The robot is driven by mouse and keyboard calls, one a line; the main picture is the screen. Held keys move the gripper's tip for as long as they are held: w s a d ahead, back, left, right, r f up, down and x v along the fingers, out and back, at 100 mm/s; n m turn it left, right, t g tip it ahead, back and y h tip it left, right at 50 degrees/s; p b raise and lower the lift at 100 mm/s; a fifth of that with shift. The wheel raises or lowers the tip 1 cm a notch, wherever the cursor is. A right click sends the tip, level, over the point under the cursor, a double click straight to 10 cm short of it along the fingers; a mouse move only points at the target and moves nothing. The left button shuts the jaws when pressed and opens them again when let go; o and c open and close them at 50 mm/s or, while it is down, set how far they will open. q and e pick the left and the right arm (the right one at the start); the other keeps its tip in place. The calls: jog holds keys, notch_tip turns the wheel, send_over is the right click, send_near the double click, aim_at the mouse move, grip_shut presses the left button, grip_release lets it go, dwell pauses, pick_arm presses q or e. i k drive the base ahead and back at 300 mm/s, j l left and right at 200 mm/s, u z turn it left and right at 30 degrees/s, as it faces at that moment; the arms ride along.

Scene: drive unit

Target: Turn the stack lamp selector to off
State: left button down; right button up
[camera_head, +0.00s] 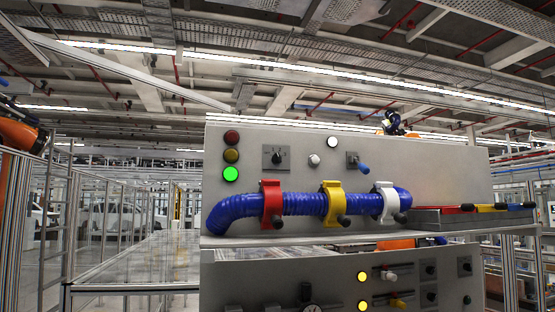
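The drive unit's grey upright panel (440,165) faces me. A small square plate with a black rotary knob, seemingly the stack lamp selector (276,157), sits at its upper left. Small marks stand around the knob, too small to read, and its exact setting cannot be told. Left of it is a column of three lamps: a dark red lamp (231,137), a dim yellow lamp (231,155) and a brightly lit green lamp (231,173). Neither of my grippers is in view.
A blue corrugated hose (305,204) runs below the selector, held by a red clamp (271,204), a yellow clamp (334,204) and a white clamp (388,203). A blue-handled switch (361,165) is to the right. A tray with coloured-handled tools (470,222) stands on the right ledge.

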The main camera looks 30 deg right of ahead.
aim_at(276, 158)
jog(key=i+l, duration=0.1)
jog(key=l, duration=0.4)
jog(key=l+z, duration=0.15)
jog(key=l, duration=0.35)
jog(key=i+l, duration=0.2)
jog(key=l, duration=0.3)
jog(key=k+l+z, duration=0.05)
